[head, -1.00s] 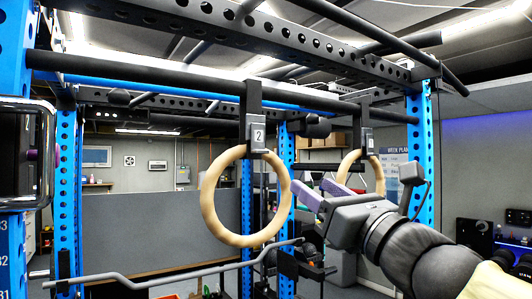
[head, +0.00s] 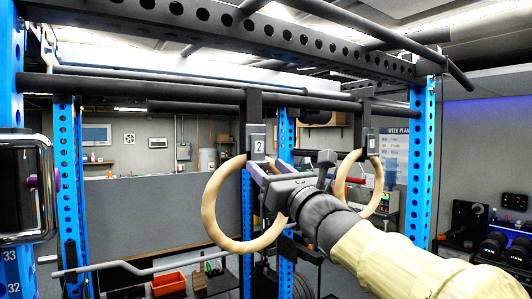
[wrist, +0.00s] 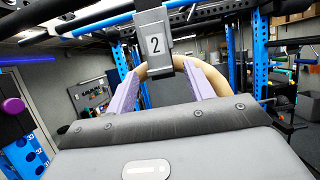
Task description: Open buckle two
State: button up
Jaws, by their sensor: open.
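Buckle two (head: 257,143) is a grey block marked 2 on a dark strap that hangs from the rack's bar. It also shows in the wrist view (wrist: 156,45), upper middle. A wooden ring (head: 214,205) hangs below it. My gripper (head: 251,168) is at the lower part of the buckle, near the top of the ring. In the wrist view its two purple fingers (wrist: 158,85) are spread, one on each side below the buckle, with the ring's top arc beyond them. I cannot tell whether the fingers touch the buckle. Part of the ring is hidden behind my gripper.
A second buckle (head: 369,144) with its wooden ring (head: 374,182) hangs to the right, behind my arm. Blue rack posts (head: 419,150) stand at both sides. A bent grey bar (head: 150,268) crosses below the first ring.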

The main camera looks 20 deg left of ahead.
jog(key=shift+p+x, duration=0.4)
jog(key=shift+x, duration=0.55)
jog(key=shift+c, duration=0.2)
jog(key=c, duration=0.9)
jog(key=shift+c, duration=0.2)
